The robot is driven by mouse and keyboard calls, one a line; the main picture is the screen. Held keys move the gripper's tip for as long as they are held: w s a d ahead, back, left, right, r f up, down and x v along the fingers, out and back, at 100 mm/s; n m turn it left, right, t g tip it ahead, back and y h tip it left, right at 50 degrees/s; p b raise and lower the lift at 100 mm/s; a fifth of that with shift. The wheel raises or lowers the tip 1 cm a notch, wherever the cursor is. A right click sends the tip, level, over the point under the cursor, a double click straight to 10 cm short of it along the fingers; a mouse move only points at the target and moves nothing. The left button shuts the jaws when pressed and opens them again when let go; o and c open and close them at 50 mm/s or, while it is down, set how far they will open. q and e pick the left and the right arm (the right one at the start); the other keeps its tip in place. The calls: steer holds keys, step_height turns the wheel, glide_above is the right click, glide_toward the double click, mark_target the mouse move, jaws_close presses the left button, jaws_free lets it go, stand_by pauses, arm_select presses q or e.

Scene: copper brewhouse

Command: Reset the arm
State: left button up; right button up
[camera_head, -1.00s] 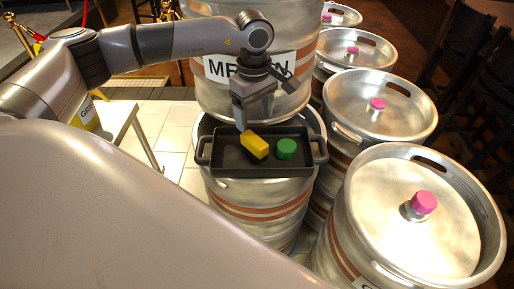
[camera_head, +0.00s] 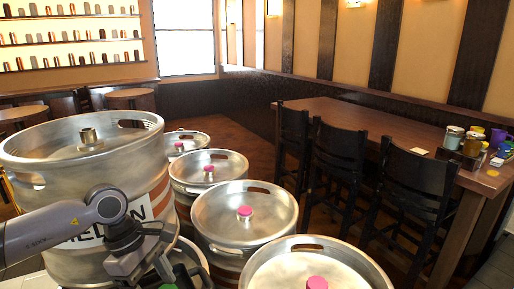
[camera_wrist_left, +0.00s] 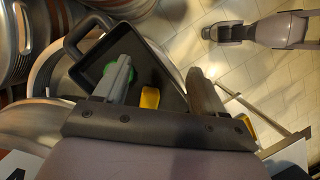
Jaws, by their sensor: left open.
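My left arm comes in at the lower left of the head view, and its gripper (camera_head: 165,262) hangs low beside the large front keg. In the left wrist view the gripper (camera_wrist_left: 157,75) is open with its fingers apart. A black tray (camera_wrist_left: 85,74) with a loop handle lies beyond the fingers. A yellow block (camera_wrist_left: 149,98) lies in it, seen between the fingers and partly cut off by the gripper body. A green round cap (camera_wrist_left: 133,76) is in the tray, partly hidden behind one finger. My right gripper is not in view.
A large steel keg (camera_head: 70,150) stands at left. Several kegs with pink caps, one nearest (camera_head: 317,283), stand close to the arm's right. A long wooden table (camera_head: 380,125) with dark chairs (camera_head: 340,160) is at right. Pale tiled floor (camera_wrist_left: 200,55) shows in the wrist view.

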arm_select(q)
steer(key=s+d+r+n+g+h+p, duration=0.1)
steer(key=s+d+n+h, duration=0.15)
steer(key=d+h, duration=0.4)
steer(key=s+d+n+g+h, duration=0.1)
steer(key=s+d+n+h, duration=0.2)
steer(key=d, duration=0.7)
steer(key=d+r+n+t+h, duration=0.45)
steer(key=n+t+h, duration=0.2)
steer(key=n, duration=0.45)
steer(key=w+a+f+n+t+y+p, duration=0.1)
steer(key=a+f+n+t+y, duration=0.4)
steer(key=n, duration=0.7)
steer(key=w+a+f+n+t+y+p, duration=0.15)
steer(key=a+n+t+y, duration=0.3)
steer(key=n+t, duration=0.55)
steer(key=s+a+f+n+g+y, duration=0.4)
steer(key=s+a+f+n, duration=0.1)
steer(key=f+n, duration=0.3)
steer(key=s+a+f+n+g+y, duration=0.3)
steer(key=s+a+f+n+g, duration=0.1)
steer(key=s+f+n, duration=0.3)
steer(key=shift+s+a+f+n+y, duration=0.35)
steer(key=shift+s+a+f, duration=0.3)
steer(key=shift+a+f, duration=0.25)
steer(key=shift+d, duration=0.1)
